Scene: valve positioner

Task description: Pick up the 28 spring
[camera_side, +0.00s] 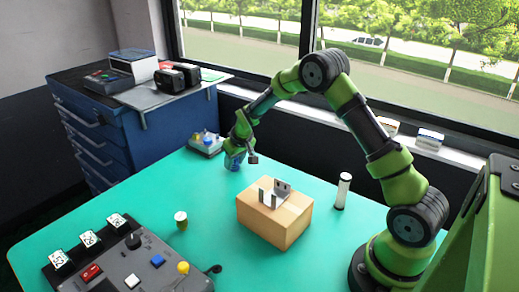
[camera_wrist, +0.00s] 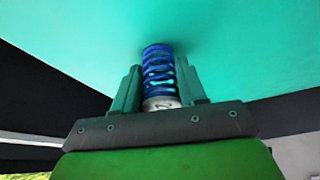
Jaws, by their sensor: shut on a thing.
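A blue coil spring (camera_wrist: 158,66) with a pale end cap (camera_wrist: 161,103) stands between the jaws in the wrist view. The cap carries a dark mark that I cannot read in full. My gripper (camera_wrist: 160,88) is shut on the spring, with one teal finger on each side. In the side view my gripper (camera_side: 235,160) is low over the far part of the teal table, left of the cardboard box. The blue of the spring (camera_side: 233,163) shows there at the fingers. I cannot tell whether the spring touches the table.
A cardboard box (camera_side: 283,225) with a metal bracket (camera_side: 275,195) stands mid-table. Number cards (camera_side: 88,238) line the panel.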

